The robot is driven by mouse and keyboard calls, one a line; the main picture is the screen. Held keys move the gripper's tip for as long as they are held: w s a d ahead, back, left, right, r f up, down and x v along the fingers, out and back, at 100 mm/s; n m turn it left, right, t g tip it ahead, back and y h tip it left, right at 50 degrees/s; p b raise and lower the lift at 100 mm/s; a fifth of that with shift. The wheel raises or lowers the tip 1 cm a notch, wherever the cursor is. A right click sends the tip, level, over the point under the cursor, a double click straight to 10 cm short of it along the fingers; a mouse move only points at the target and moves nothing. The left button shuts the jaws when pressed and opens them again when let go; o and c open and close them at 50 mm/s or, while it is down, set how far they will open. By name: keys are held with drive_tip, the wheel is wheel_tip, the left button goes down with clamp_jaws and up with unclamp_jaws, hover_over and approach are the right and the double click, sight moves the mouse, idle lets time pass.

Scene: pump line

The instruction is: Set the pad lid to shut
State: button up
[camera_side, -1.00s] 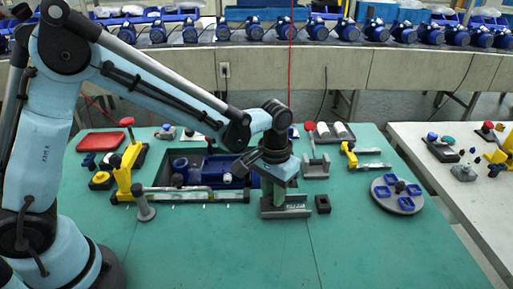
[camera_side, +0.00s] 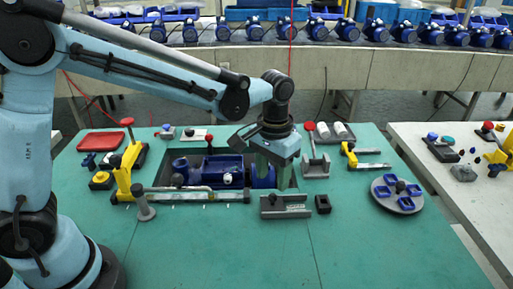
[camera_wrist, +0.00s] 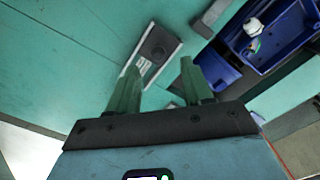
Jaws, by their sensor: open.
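A low grey box with a pale label (camera_side: 286,207), which I take for the pad with its lid, sits on the green bench in the side view. In the wrist view a grey frame (camera_wrist: 176,51), apparently the same box, holds a dark square with a round mark. I cannot tell how the lid stands. My gripper (camera_side: 279,182) is behind and above the box, beside the blue pump's right end. Its green fingers (camera_wrist: 158,70) are apart in the wrist view, with nothing between them.
A small black block (camera_side: 322,204) stands just right of the box. A round grey plate with blue rings (camera_side: 397,196) is further right. The front bench is clear.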

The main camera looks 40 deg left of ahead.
sight(271, 193)
wheel_tip(271, 193, up, 6)
drive_tip(key=shift+r, duration=0.25)
drive_tip(key=shift+a, duration=0.1)
drive_tip(key=s+a+t, duration=0.7)
drive_tip(key=s+a, duration=0.4)
drive_tip(key=shift+s+a+f, duration=0.15)
drive_tip(key=shift+a+f, duration=0.1)
drive_tip(key=shift+f, duration=0.2)
idle(1.8)
